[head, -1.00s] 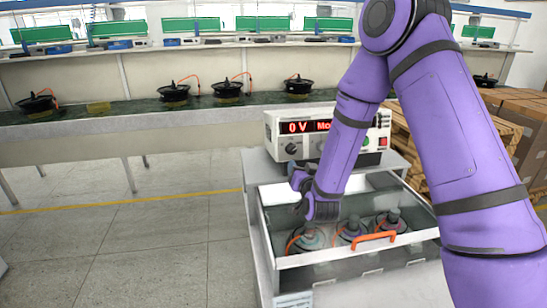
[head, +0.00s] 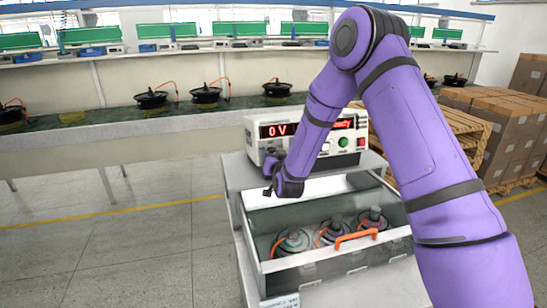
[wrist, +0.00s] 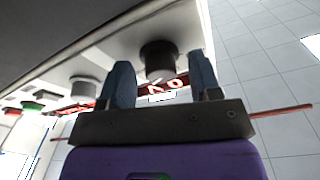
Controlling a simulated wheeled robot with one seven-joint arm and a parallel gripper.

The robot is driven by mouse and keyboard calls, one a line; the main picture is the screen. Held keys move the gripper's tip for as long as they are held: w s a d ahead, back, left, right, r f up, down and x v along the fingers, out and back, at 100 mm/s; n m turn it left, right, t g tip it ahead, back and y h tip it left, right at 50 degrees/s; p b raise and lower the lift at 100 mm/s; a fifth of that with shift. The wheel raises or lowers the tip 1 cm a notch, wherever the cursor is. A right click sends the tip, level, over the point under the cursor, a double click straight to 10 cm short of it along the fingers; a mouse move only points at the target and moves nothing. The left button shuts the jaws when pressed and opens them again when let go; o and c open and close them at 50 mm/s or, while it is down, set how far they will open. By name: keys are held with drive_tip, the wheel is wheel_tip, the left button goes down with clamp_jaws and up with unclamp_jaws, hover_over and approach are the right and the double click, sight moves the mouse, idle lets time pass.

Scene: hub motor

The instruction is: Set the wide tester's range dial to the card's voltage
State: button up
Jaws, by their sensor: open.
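The wide tester (head: 252,140) is a white box on top of the cart, with a red lit display (head: 278,130) reading 0 V on its left part. My gripper (head: 270,178) is at the lower left of the tester's front and covers the dial in the head view. In the wrist view a dark round dial (wrist: 158,60) on the panel lies between the two open fingers of my gripper (wrist: 160,72). I cannot tell whether either finger touches it. A second knob (wrist: 82,84) is farther left. No readable voltage card is in view.
Green (head: 343,142) and red (head: 361,142) buttons sit at the tester's right. The floor left of the cart is clear.

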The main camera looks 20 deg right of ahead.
drive_tip(key=shift+c, duration=0.5)
drive_tip(key=c, duration=0.8)
drive_tip(key=shift+c, duration=0.2)
drive_tip(key=shift+n, duration=0.4)
drive_tip(key=n+y, duration=0.1)
drive_tip(key=n, duration=0.3)
drive_tip(key=n+g+y, duration=0.1)
drive_tip(key=n, duration=0.3)
drive_tip(key=n+y, duration=0.1)
drive_tip(key=n, duration=0.4)
drive_tip(key=shift+d+y, duration=0.2)
drive_tip(key=shift+y, duration=0.2)
drive_tip(key=o, duration=0.9)
